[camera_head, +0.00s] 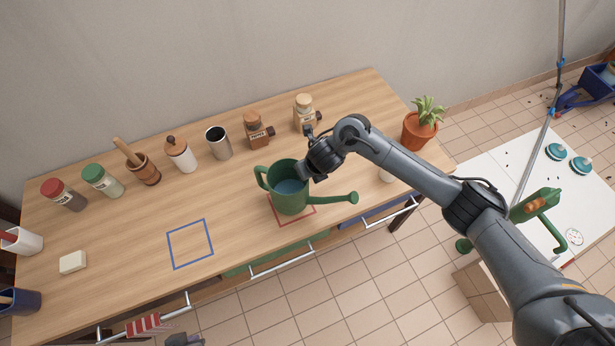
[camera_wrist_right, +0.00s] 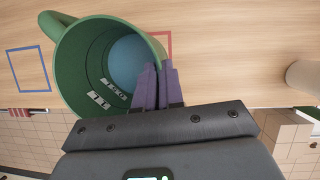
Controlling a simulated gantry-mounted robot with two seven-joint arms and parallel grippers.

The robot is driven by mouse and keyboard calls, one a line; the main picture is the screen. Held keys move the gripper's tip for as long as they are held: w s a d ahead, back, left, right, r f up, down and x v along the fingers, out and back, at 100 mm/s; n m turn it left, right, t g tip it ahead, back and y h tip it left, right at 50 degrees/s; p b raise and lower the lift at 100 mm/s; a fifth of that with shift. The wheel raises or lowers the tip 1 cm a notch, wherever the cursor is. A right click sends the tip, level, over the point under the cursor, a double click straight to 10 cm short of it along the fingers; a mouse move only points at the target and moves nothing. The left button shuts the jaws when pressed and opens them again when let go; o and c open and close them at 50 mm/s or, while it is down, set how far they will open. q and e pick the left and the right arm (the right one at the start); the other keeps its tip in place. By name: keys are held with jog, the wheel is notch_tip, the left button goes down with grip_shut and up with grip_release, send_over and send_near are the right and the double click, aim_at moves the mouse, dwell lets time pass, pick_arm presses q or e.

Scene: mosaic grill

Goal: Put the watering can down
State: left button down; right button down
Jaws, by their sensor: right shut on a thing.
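The green watering can (camera_head: 286,190) stands upright over the red square outline (camera_head: 297,220) on the table. Its handle points left and its spout right; bluish water shows inside. My right gripper (camera_head: 305,172) is shut on its rim on the right side. In the right wrist view the purple fingers (camera_wrist_right: 158,88) pinch the wall of the watering can (camera_wrist_right: 75,65), and part of the red outline (camera_wrist_right: 164,40) shows behind it. Whether the can's base touches the table is hidden from me. My left gripper is not seen.
A blue square outline (camera_head: 190,244) on the table (camera_head: 130,230) is empty. A row of jars, a mortar, a metal cup (camera_head: 218,143) and two grinders (camera_head: 257,130) stands behind. A potted plant (camera_head: 420,125) is at the right end. Front-left table is mostly clear.

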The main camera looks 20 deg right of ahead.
notch_tip(320, 180, down, 4)
jog(key=shift+r, duration=0.2)
jog(key=shift+b, duration=0.3)
jog(key=shift+f, duration=0.2)
jog(key=c, duration=1.3)
grip_release()
jog(key=shift+o, duration=0.2)
